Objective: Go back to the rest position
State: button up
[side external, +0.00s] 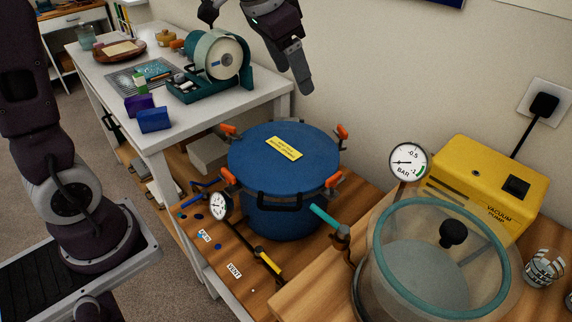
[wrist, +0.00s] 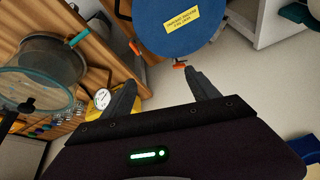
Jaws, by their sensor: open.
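My gripper (side external: 292,72) is raised at the top of the side view, above the wall side of the blue pressure pot (side external: 280,215). In the wrist view, the two dark fingers of my gripper (wrist: 162,95) are spread apart with nothing between them. The pot's blue lid (side external: 245,165) is seated on it, with a yellow label and orange clamps around the rim. The lid also shows at the top of the wrist view (wrist: 165,35), beyond the fingertips and apart from them.
A yellow vacuum pump (side external: 485,185) and a clear round chamber with a teal rim (side external: 440,205) stand at the right. A white table (side external: 260,103) holds a spool and small boxes at the left. The wall runs behind. The air around my gripper looks clear.

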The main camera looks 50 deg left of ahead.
jog(key=s+f+n+t, duration=0.1)
jog(key=s+n, duration=0.2)
jog(key=s, duration=2.1)
jog(key=shift+s+d+f, duration=0.2)
jog(key=shift+s+f, duration=0.1)
